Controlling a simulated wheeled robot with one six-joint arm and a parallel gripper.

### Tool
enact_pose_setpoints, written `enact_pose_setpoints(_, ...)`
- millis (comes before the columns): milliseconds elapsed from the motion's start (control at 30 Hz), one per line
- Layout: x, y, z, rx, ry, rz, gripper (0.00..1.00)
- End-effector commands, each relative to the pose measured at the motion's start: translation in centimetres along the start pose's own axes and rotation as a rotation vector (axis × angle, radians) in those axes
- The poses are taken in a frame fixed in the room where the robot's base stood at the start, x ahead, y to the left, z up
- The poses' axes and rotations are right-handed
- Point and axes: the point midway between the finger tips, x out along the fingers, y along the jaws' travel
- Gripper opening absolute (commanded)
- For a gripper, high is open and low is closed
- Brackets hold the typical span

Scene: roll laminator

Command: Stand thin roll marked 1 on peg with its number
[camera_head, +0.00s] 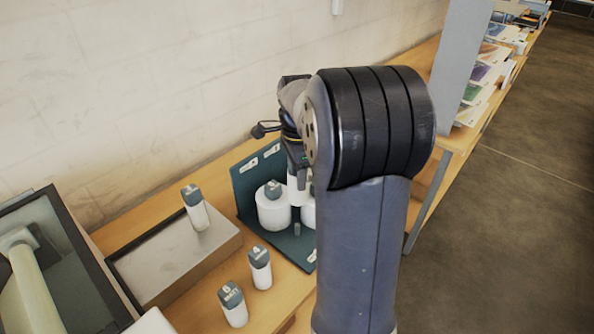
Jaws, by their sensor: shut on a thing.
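My gripper (299,172) is mostly hidden behind my own arm. It points down over the dark teal peg stand (247,193) and is shut on a slim white roll (293,188); I cannot read a number on it. The stand has small white labels on its back panel, too small to read surely. A wide white roll with a grey top (272,210) stands on it at the left. Another white roll (308,214) is partly hidden by my arm, just right of the held roll. A short grey peg (297,229) shows bare near the stand's front.
A thin grey-capped roll (198,214) stands on a low flat box (178,262). Two more, one behind (260,275) and one in front (235,313), stand on the wooden table in front. The laminator (38,270) is at the left. A grey panel (460,60) rises at the right.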

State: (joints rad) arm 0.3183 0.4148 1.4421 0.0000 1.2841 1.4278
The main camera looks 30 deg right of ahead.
Motion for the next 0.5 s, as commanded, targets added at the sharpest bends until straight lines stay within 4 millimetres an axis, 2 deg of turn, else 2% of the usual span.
enact_pose_setpoints(33,0.8,0.0,0.0,0.0,0.0,0.0,0.21)
enact_pose_setpoints(500,5.6,0.0,0.0,0.0,0.0,0.001,0.21)
